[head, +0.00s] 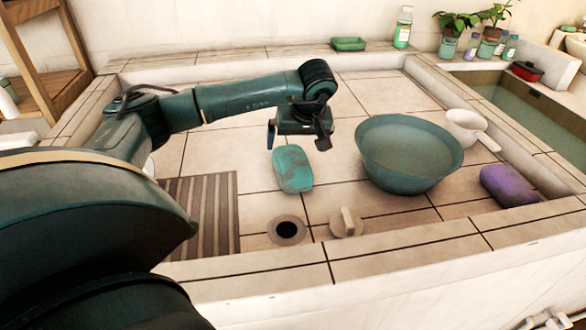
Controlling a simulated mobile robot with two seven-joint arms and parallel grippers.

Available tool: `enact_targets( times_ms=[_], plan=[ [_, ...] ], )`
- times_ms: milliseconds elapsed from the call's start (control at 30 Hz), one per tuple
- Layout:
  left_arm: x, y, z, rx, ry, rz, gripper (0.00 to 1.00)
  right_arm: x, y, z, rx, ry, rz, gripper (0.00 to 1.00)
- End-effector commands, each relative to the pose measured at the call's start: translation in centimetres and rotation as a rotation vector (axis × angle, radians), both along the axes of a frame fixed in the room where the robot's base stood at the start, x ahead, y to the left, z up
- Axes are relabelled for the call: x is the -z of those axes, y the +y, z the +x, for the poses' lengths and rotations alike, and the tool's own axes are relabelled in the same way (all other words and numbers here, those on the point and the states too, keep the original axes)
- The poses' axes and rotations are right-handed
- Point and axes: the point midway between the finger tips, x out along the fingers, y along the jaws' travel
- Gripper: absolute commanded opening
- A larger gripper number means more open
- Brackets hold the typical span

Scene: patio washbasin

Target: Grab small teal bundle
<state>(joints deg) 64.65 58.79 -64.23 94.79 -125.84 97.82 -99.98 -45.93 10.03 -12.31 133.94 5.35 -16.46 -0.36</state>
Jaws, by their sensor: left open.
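A small teal bundle (293,169) lies on the tiled floor of the basin, near the middle of the head view. My left gripper (297,142) hangs above its far end, pointing down, with its fingers spread and nothing between them. A gap between fingers and bundle is hard to judge from this angle. My right gripper is not in view.
A large teal bowl (408,154) stands right of the bundle, with a white dipper (464,127) and a purple bundle (508,185) beyond. A drain hole (286,230), a plug (346,222) and a slatted mat (205,215) lie nearer. The basin's raised rim (400,245) borders the front.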

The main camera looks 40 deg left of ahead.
Motion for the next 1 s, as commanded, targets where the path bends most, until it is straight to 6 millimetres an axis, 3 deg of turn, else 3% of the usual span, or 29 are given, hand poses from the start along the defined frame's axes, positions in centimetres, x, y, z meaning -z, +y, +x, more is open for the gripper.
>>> enact_targets(
  times_ms=[600,900,1000],
  plan=[
    [6.9,2.3,0.7,-0.002,0.002,-0.001,1.0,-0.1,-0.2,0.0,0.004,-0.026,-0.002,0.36],
    [7.2,2.5,0.8,0.001,-0.001,-0.002,1.0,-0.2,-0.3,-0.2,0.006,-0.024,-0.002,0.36],
    [7.2,2.5,0.8,0.001,-0.001,-0.002,0.93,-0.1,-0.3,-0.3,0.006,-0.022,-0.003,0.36]
  ],
)
